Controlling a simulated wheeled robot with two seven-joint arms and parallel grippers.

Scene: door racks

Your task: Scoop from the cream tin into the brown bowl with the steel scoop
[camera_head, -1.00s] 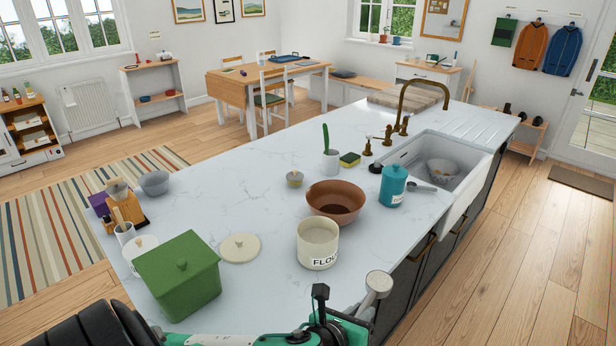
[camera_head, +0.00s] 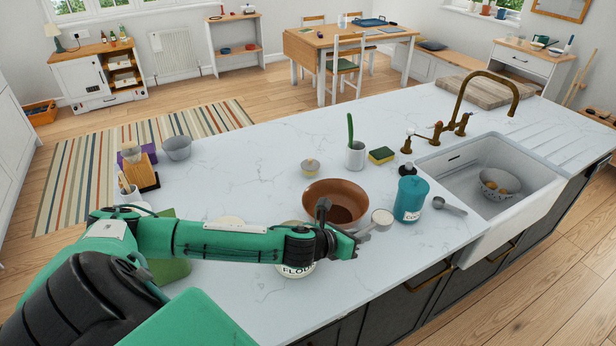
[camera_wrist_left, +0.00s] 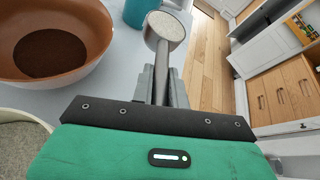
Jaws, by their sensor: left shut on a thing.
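My left gripper (camera_head: 352,238) is shut on the handle of the steel scoop (camera_head: 382,219), just right of the brown bowl (camera_head: 318,188). In the left wrist view the scoop (camera_wrist_left: 165,28) holds pale powder. It is beside the bowl (camera_wrist_left: 98,38), not over it. The bowl has a dark brown inside bottom. The cream tin (camera_head: 297,271) is mostly hidden behind my left forearm; part of its label shows. Its rim also shows at the lower left of the left wrist view (camera_wrist_left: 25,117). My right gripper is not in view.
A teal canister (camera_head: 411,199) stands close right of the scoop, with a grey measuring scoop (camera_head: 450,206) lying beyond it. A cactus pot (camera_head: 355,156), a sponge (camera_head: 381,155) and a small lidded pot (camera_head: 310,167) stand behind the bowl. The sink (camera_head: 480,165) is at right.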

